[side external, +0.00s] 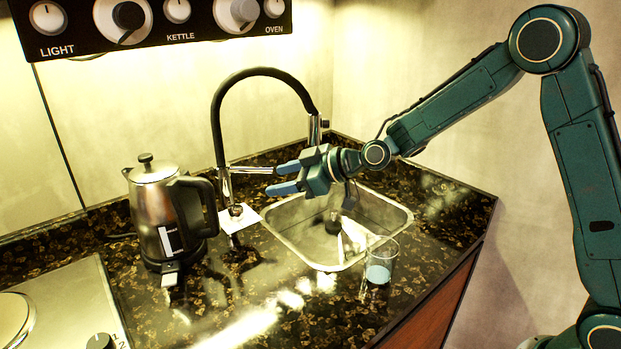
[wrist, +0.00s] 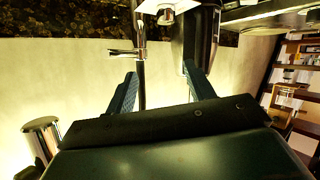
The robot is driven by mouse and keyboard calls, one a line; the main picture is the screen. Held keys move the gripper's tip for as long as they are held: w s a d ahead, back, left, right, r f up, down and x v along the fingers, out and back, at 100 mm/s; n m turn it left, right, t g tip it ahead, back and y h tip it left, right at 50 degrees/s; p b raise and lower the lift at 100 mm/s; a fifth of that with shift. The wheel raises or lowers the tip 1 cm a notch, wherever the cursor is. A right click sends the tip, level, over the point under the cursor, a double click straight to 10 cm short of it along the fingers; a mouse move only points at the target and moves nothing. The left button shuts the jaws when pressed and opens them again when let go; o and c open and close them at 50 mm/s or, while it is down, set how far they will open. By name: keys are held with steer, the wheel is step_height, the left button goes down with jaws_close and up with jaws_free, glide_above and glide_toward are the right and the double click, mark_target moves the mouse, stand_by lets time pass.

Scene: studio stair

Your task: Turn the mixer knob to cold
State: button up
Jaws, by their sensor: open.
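A mixer tap with a black hose (side external: 216,120) stands behind the sink in the side external view. A small round metal knob (side external: 236,210), seemingly the mixer knob, sits low at its base. Its hot or cold position cannot be read. My gripper (side external: 276,178) is over the back left of the sink, with its blue fingers pointing left towards the tap. It is up and to the right of the knob and apart from it. In the wrist view my gripper (wrist: 160,72) is open and empty. The tap's metal column (wrist: 140,25) shows beyond the fingers.
A steel kettle (side external: 157,215) stands left of the tap. The sink (side external: 385,208) lies below my gripper, with a glass (side external: 380,262) at its front right rim. A hob (side external: 70,300) is at front left, and a control panel (side external: 150,42) hangs at top left.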

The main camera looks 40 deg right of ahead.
steer(key=m, duration=0.2)
glide_toward(238, 208)
steer(key=shift+s+d+r+y, duration=0.2)
steer(key=shift+s+d+r, duration=0.1)
steer(key=shift+s+d, duration=0.2)
steer(key=shift+s+d+r+y, duration=0.2)
steer(key=shift+s+d+r, duration=0.1)
steer(key=shift+s+d, duration=0.25)
steer(key=shift+w+a+g, duration=0.1)
steer(key=shift+w+g, duration=0.1)
steer(key=shift+g, duration=0.1)
steer(key=shift+x, duration=6.75)
steer(key=c, duration=1)
steer(key=shift+n, duration=0.3)
